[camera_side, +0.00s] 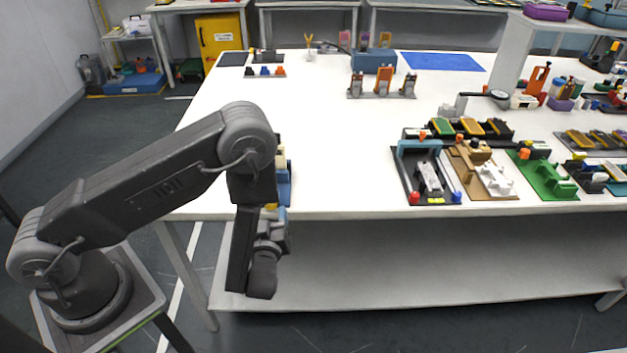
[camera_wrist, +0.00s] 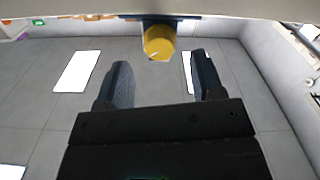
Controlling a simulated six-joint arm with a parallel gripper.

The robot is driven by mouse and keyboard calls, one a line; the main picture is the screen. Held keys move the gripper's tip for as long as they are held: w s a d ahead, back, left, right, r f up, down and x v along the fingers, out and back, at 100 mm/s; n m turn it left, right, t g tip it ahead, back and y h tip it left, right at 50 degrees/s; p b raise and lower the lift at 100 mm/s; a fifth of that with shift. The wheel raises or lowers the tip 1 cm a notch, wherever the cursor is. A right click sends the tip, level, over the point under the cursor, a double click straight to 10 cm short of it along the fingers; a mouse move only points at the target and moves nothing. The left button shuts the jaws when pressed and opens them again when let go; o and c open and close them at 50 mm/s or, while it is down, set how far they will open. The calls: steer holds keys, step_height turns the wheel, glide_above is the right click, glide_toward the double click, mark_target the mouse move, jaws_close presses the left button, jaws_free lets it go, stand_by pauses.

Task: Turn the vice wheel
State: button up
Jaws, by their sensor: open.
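The vice wheel (camera_wrist: 158,43) is a round yellow knob with a small pale mark on its face. In the side view, a bit of yellow (camera_side: 270,207) shows at the table's front edge below a blue body (camera_side: 284,188), mostly hidden by my arm. My gripper (camera_wrist: 160,62) is open, its two dark fingers apart with nothing between them. The wheel lies ahead of the gap between the fingertips, and I see no contact. In the side view my gripper (camera_side: 272,232) is in front of the table edge.
The white table (camera_side: 330,180) has clear room right of the vice. Several coloured fixtures, including a green one (camera_side: 545,178), stand at its right. A blue mat (camera_side: 443,61) lies at the back. Open floor lies in front.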

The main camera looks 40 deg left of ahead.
steer(key=v, duration=1)
steer(key=w+d+r+g+h, duration=0.3)
steer(key=w+d+r+h, duration=0.4)
steer(key=w+r+h, duration=0.15)
step_height(320, 180, up, 12)
steer(key=s+m+g+h, duration=0.1)
steer(key=s+m+h, duration=0.1)
steer(key=m+h, duration=0.3)
steer(key=shift+d+r+h, duration=0.2)
steer(key=shift+d+h, duration=0.2)
steer(key=shift+h, duration=0.45)
